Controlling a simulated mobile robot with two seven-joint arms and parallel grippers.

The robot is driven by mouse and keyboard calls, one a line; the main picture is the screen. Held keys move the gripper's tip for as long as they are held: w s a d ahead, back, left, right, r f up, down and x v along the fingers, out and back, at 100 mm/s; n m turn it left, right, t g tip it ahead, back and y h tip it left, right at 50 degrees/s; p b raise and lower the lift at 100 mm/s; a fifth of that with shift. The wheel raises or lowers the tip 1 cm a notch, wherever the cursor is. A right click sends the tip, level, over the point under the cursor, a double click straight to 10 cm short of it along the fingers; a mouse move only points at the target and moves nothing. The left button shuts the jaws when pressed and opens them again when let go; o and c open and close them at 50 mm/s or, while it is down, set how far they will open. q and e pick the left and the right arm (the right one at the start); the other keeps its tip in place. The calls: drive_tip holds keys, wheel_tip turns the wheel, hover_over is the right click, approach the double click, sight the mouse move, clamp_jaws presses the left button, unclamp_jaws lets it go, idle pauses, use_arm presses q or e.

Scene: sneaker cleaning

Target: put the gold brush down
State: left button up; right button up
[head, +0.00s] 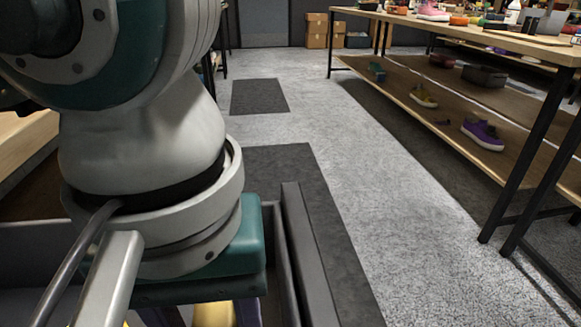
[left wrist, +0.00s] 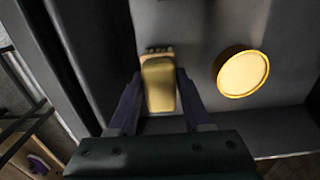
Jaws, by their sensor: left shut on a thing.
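The gold brush (left wrist: 159,86) is between the two purple fingers of my left gripper (left wrist: 160,78) in the left wrist view. Its bristles show at the far end. The gripper is shut on it, over a dark grey container (left wrist: 195,50). I cannot tell whether the brush touches the container's floor. In the head view, the brush (head: 213,314) shows only in part at the bottom edge, below my left wrist and beside a purple finger. My right gripper is not in view.
A round gold disc-like object (left wrist: 243,74) lies in the grey container, right of the brush. The container's dark wall (head: 303,255) shows in the head view. A table (head: 460,30) with a lower shelf holding shoes stands to the right. Grey floor (head: 400,200) is clear between.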

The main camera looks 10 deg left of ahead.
use_arm(q)
drive_tip(key=shift+w+d+f, duration=0.1)
drive_tip(key=shift+w+f, duration=0.05)
drive_tip(key=shift+f, duration=0.35)
drive_tip(key=o, duration=1.2)
drive_tip(key=shift+r, duration=0.1)
wheel_tip(320, 180, up, 12)
drive_tip(key=p, duration=0.7)
drive_tip(key=shift+r, duration=0.15)
drive_tip(key=shift+s, duration=0.2)
